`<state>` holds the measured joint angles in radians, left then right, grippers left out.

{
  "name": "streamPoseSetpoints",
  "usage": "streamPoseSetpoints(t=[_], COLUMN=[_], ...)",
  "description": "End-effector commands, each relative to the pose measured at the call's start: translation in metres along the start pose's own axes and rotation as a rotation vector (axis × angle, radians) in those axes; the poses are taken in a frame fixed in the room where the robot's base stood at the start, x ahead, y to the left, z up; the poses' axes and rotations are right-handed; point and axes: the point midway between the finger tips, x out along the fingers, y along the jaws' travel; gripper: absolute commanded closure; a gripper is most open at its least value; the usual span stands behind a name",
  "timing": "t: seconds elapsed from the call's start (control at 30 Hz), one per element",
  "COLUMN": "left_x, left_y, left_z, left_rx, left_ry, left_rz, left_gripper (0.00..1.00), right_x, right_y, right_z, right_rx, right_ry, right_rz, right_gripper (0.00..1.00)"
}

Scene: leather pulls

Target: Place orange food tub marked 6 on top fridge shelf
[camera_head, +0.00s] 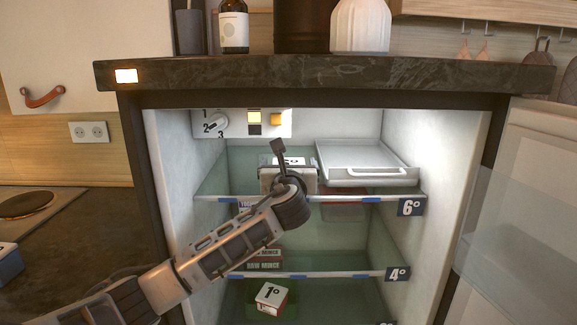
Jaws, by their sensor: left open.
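The fridge stands open, and its top glass shelf (228,190) carries a 6° tag (409,208) at its right front. A tub with a white lid (293,160) is at the left-middle of this shelf, behind my left gripper (282,165). The dark mark on the lid is partly hidden and looks like a 6. I cannot make out orange on its sides. My left gripper is open, right in front of the tub; I cannot tell whether they touch. My right gripper is not in view.
A white drawer (367,178) fills the top shelf's right side. Below are a red-lidded tub (345,204), raw mince packs (263,265) and a green tub marked 1 (269,299). The fridge door (530,200) is open at right. A blue tub (9,264) shows at the left edge.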

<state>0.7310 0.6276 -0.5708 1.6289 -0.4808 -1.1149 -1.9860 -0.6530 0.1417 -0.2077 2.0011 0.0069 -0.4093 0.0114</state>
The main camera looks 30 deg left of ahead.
Motion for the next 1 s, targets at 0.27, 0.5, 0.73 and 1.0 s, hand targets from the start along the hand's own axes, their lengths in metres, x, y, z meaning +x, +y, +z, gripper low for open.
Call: streamPoseSetpoints(t=[0.27,0.5,0.73,1.0], left_x=[-0.026,-0.079,-0.112,-0.121], left_y=[-0.001,-0.001,0.000,-0.002], left_z=[0.002,0.002,0.003,-0.003], left_rx=[-0.001,0.000,0.000,-0.019], left_ry=[-0.001,-0.002,-0.001,0.014], left_rz=[-0.004,-0.004,-0.001,-0.011], left_gripper=[0.10,0.10,0.10,0.10], right_x=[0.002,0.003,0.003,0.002], right_y=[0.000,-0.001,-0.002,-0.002], right_z=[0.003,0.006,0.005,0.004], right_rx=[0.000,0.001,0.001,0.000], right_ry=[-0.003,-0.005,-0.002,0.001], right_rz=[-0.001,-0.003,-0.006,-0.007], right_gripper=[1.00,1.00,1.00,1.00])
